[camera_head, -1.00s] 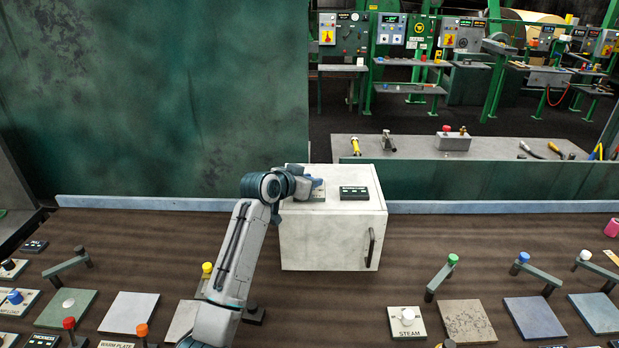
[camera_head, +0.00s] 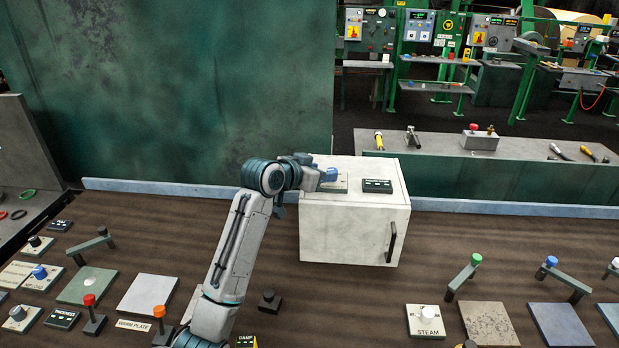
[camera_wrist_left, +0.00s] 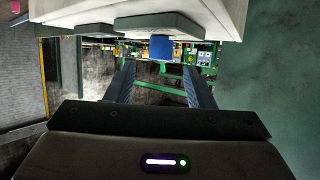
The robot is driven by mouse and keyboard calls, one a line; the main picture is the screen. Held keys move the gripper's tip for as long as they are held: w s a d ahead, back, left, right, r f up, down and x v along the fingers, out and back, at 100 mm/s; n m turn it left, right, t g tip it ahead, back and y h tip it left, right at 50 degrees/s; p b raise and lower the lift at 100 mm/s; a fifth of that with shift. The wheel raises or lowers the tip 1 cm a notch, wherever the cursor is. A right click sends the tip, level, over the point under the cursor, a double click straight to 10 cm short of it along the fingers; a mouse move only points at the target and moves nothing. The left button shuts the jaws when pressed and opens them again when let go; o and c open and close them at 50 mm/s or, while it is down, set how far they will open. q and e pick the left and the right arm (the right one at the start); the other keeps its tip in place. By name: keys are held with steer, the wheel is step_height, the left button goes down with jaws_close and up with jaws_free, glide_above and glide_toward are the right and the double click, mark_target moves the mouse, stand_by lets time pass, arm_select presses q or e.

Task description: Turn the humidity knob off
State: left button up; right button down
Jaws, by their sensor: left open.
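A blue knob (camera_head: 329,174) stands on a pale plate (camera_head: 338,187) on top of a white cabinet (camera_head: 345,235). The plate's label is partly covered by my gripper and cannot be read. My left gripper (camera_head: 312,176) is at the cabinet's top left, its fingers at the left of the blue knob. In the left wrist view the open fingers (camera_wrist_left: 160,88) point towards the blue knob (camera_wrist_left: 161,47), which shows between their tips. Contact cannot be told. My right gripper is not in view.
A dark display box (camera_head: 377,186) sits beside the plate on the cabinet. The brown bench (camera_head: 240,265) carries several plates, levers and a steam knob (camera_head: 427,315). A green wall (camera_head: 180,90) rises behind on the left.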

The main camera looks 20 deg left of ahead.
arm_select(q)
steer(key=b+v, duration=0.1)
steer(key=v, duration=0.4)
stand_by(0.3)
